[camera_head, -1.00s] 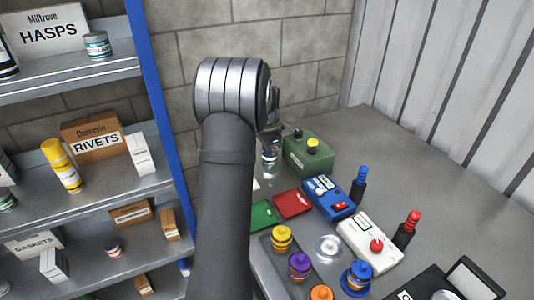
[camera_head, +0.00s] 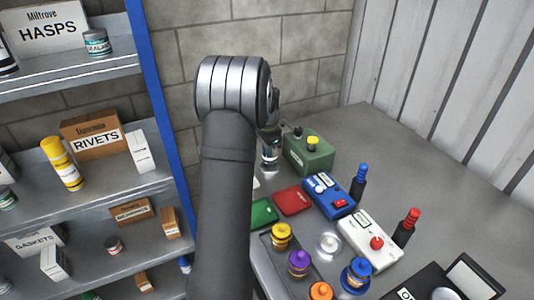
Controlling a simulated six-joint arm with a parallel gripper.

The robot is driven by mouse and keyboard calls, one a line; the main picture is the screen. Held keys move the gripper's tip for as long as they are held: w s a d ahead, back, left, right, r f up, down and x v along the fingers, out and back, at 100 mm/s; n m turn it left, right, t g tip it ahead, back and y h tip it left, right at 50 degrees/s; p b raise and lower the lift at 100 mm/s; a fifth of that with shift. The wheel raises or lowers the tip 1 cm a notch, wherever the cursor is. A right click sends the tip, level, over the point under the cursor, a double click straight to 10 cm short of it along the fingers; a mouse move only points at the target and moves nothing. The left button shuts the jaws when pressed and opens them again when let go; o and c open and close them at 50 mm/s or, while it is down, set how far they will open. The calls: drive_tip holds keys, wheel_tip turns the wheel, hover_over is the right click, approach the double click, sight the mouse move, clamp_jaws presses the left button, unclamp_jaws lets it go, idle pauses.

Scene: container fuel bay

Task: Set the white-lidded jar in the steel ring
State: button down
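My gripper (camera_head: 269,160) points down over the far left part of the grey bench, beside the green box. It is small and partly hidden by my own arm, so I cannot tell whether its fingers are open or hold anything. A shiny, round, pale silver thing (camera_head: 328,245) stands on the bench between the tray of jars and the white device. It may be the steel ring, but its details are too small to be sure. I cannot clearly make out the white-lidded jar.
A dark tray (camera_head: 272,257) carries yellow (camera_head: 281,236), purple (camera_head: 299,263) and orange (camera_head: 320,291) lidded jars. A blue-lidded jar (camera_head: 357,274) stands right of it. Green (camera_head: 308,154), blue (camera_head: 328,196) and white (camera_head: 369,240) devices line the bench. The back right bench is clear.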

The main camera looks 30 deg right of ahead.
drive_tip(key=c, duration=1.1)
unclamp_jaws()
drive_tip(key=shift+c, duration=0.2)
drive_tip(key=shift+r, duration=4.05)
